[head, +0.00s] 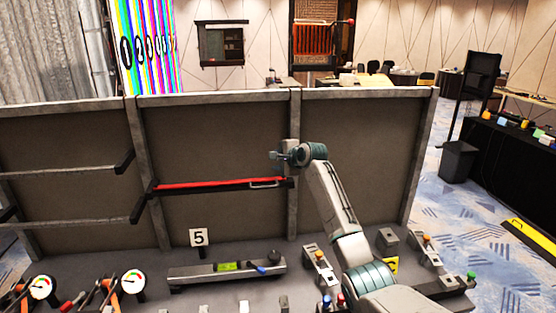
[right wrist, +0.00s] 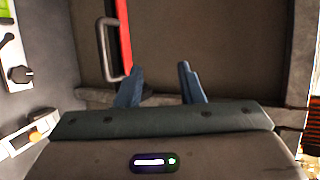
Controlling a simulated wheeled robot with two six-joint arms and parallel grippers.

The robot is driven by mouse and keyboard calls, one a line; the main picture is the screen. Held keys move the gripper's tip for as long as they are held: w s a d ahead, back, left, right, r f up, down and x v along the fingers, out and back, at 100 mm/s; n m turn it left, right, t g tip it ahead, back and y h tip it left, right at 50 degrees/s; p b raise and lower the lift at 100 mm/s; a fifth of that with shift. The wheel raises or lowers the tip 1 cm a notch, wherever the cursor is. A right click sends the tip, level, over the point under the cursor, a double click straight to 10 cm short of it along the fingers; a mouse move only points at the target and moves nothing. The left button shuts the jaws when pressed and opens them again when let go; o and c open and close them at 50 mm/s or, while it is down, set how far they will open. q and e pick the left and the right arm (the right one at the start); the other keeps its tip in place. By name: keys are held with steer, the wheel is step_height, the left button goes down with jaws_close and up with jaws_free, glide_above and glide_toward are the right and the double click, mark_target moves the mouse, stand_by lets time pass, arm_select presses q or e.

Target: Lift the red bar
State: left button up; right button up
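The red bar (head: 215,183) lies nearly level across the middle panel of the wall in the head view, on a dark rail. A grey metal handle (head: 265,184) is at its right end. In the right wrist view the red bar (right wrist: 124,35) and the handle (right wrist: 106,50) show at the upper left. My right gripper (head: 277,156) is in front of the panel, above the handle's end of the bar. In the right wrist view my right gripper (right wrist: 160,69) has its two blue fingers apart with nothing between them. My left gripper is not in view.
A panel frame post (head: 294,120) stands close by my right gripper. Grey rails (head: 70,170) cross the left panel.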

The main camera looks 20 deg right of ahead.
steer(key=shift+s+d+r, duration=0.1)
steer(key=shift+s+r, duration=0.15)
stand_by(0.3)
steer(key=b+v, duration=0.5)
steer(key=v, duration=0.5)
steer(key=shift+s+r, duration=0.15)
steer(key=shift+s, duration=0.2)
